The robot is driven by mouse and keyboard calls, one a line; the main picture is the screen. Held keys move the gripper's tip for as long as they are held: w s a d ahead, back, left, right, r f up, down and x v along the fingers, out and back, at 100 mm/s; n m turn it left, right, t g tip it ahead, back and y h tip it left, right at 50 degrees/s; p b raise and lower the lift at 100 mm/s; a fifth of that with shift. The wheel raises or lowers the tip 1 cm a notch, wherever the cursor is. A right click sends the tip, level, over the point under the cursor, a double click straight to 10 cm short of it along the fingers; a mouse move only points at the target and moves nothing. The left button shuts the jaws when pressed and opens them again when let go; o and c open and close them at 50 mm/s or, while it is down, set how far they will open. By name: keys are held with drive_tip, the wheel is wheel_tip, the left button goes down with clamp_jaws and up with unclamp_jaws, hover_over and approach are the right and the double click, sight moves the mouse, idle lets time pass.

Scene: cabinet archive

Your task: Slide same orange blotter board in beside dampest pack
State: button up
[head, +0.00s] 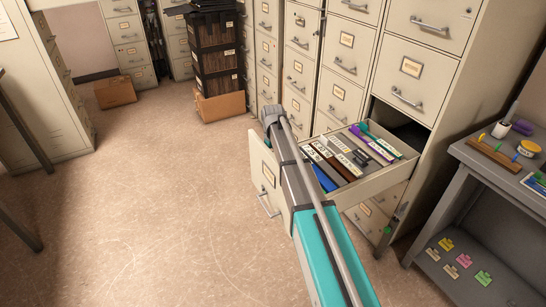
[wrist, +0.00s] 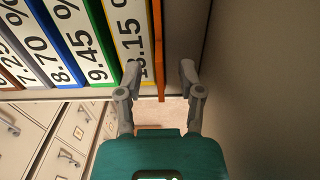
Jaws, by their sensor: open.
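In the wrist view a thin orange blotter board (wrist: 158,45) stands on edge at the right end of a row of packs. It is right beside the yellow-edged pack (wrist: 128,30), whose label ends in .15 %; its first digits are partly unclear. To the left are packs labelled 9.45 % (wrist: 92,40), 8.70 % (wrist: 58,40) and 7.25 % (wrist: 22,45). My gripper (wrist: 160,78) is open, one finger on each side of the board's near end; contact cannot be told. In the head view the open drawer (head: 385,178) holds the packs; my arm hides part of it.
A plain wall (wrist: 250,80) lies close to the right of my gripper. A grey side table (head: 470,165) with small items stands right of the drawer. Cabinets (head: 335,60) rise behind. Stacked dark boxes (head: 215,55) stand further back; the floor (head: 150,200) at left is clear.

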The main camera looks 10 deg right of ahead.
drive_tip(key=shift+r, duration=0.1)
drive_tip(key=shift+r+p, duration=3.4)
drive_tip(key=shift+p, duration=0.15)
drive_tip(key=shift+f, duration=0.2)
wheel_tip(320, 180, down, 7)
drive_tip(key=b, duration=0.7)
wheel_tip(320, 180, up, 17)
drive_tip(key=p, duration=1.6)
drive_tip(key=shift+r+p, duration=0.15)
drive_tip(key=shift+p, duration=0.25)
drive_tip(key=s+d+m, duration=0.1)
drive_tip(key=s+m, duration=0.2)
drive_tip(key=s, duration=2.6)
drive_tip(key=shift+m, duration=0.3)
